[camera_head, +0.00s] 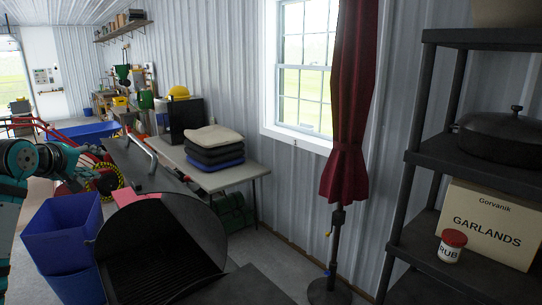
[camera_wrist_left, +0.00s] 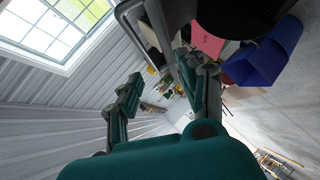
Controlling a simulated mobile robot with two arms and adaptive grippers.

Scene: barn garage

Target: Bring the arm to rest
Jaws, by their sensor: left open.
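My left arm shows at the left edge of the head view, teal and dark grey, with its gripper (camera_head: 62,160) held in the air to the left of the black grill. In the left wrist view the two dark fingers of the left gripper (camera_wrist_left: 158,75) stand wide apart with nothing between them. The tips touch nothing that I can see. My right arm and gripper are in neither view.
A black grill (camera_head: 160,262) stands close in front, with blue bins (camera_head: 62,232) to its left. Behind is a table (camera_head: 205,176) with stacked cushions (camera_head: 214,147). At right stand a dark shelf (camera_head: 445,160) holding a box (camera_head: 490,222) and a jar (camera_head: 452,246).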

